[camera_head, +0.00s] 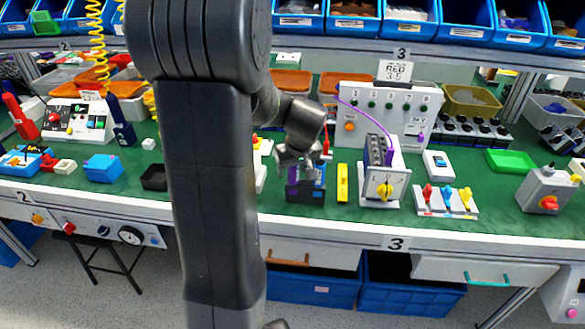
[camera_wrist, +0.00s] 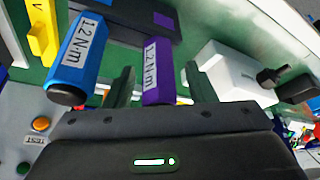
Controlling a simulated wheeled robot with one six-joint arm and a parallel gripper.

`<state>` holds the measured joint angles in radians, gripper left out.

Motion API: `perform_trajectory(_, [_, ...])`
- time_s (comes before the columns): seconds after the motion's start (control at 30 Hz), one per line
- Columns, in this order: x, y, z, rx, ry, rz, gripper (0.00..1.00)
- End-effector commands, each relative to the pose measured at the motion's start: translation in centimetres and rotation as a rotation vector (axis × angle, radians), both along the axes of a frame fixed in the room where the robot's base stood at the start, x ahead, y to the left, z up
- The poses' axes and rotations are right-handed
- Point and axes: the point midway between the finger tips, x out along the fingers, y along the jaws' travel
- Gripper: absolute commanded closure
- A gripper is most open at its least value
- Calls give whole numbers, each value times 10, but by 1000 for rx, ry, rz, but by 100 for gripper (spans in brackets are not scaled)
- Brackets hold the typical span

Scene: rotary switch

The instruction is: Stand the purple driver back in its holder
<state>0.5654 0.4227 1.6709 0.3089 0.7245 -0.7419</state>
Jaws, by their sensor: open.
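The purple driver (camera_wrist: 158,68), labelled 1.2 N·m, appears upright in the dark holder (camera_wrist: 140,28) in the wrist view. Its far end is hidden, so I cannot tell how deep it sits. My gripper (camera_wrist: 157,88) is open, with one finger on each side of the purple driver's handle and gaps visible. A blue driver (camera_wrist: 80,50) with the same label stands beside it, outside the left finger. In the head view my gripper (camera_head: 298,158) is directly over the holder (camera_head: 305,194) and partly hides the drivers' tops.
A yellow block (camera_head: 342,183) lies just right of the holder. A rotary switch box (camera_head: 383,190) and a grey panel (camera_head: 388,115) stand further right and behind. A white box (camera_wrist: 235,75) is close by in the wrist view. The bench's front edge (camera_head: 395,243) is near.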

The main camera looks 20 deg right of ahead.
Motion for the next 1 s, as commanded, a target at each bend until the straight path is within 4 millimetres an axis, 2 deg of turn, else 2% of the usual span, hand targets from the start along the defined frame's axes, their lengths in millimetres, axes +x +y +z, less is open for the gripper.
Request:
perform_trajectory(0.17, [-8,0,21,-2,-4,-1,50])
perform_trajectory(0.4, [-29,0,71,-5,-6,-2,50])
perform_trajectory(0.6, [-44,0,106,-2,-4,-2,50])
perform_trajectory(0.8, [-52,1,123,-1,-2,-2,50])
perform_trajectory(1.0, [-53,1,126,-1,0,0,50])
